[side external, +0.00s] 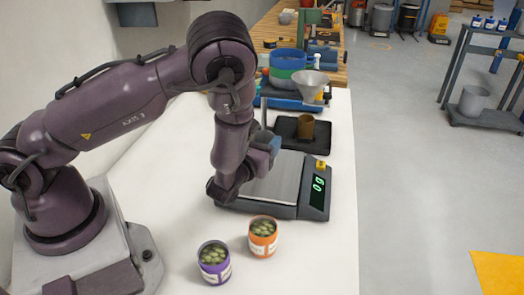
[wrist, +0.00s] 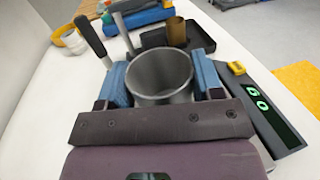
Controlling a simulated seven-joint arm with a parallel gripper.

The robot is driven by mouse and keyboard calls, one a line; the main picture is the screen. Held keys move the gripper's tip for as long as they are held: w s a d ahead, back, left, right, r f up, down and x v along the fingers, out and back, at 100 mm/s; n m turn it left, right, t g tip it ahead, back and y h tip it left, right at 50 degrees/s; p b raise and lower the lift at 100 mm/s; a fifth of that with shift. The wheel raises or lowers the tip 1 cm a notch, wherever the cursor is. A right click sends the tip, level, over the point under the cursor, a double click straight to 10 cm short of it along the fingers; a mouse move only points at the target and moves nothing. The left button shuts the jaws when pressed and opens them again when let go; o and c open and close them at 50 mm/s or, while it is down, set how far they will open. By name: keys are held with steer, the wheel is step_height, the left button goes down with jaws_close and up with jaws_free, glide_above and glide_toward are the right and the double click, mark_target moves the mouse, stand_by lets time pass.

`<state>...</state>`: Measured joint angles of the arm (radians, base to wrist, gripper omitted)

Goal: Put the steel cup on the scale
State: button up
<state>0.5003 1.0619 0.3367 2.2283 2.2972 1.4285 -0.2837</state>
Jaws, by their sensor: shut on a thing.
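The steel cup (wrist: 160,75) is grey, open-topped and empty as far as I see, upright in the wrist view. My gripper (wrist: 162,85) is shut on it, with a blue finger against each side. In the side view my gripper (side external: 264,150) hangs over the left rear part of the scale's steel plate, and the arm hides the cup. The scale (side external: 284,186) has a dark body and a green display (side external: 318,192) reading 0 g. The display also shows in the wrist view (wrist: 262,104). Whether the cup's base touches the plate is hidden.
A dark tray (side external: 302,140) with a brown cup (side external: 306,127) lies behind the scale. A purple can (side external: 214,262) and an orange can (side external: 263,237) stand in front. A funnel (side external: 311,84) and blue-green tubs (side external: 287,64) are farther back. White tabletop is clear at front right.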

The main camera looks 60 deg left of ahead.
steer(key=shift+f, duration=1.2)
steer(key=shift+f, duration=0.2)
steer(key=o, duration=0.9)
steer(key=shift+o, duration=0.2)
steer(key=shift+r, duration=0.1)
